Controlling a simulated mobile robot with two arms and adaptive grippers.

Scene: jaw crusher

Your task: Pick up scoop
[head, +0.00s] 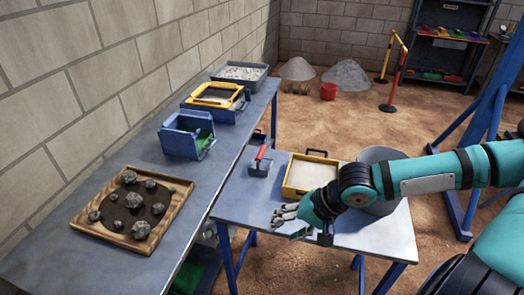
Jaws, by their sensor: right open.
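The scoop (259,168) has a red handle and a grey body. It rests near the far left corner of the smaller blue-grey table (240,205). My right gripper (284,218) is open and empty over the front part of this table. It is nearer to me than the scoop and apart from it. My right arm comes in from the right. My left gripper is not in view.
A yellow-framed tray (290,187) stands right of the scoop, with a grey bucket (372,155) behind my arm. The long table (190,190) at left holds a wooden board (172,184) with several rocks, a blue box (178,145) and trays. A blue frame (484,115) stands right.

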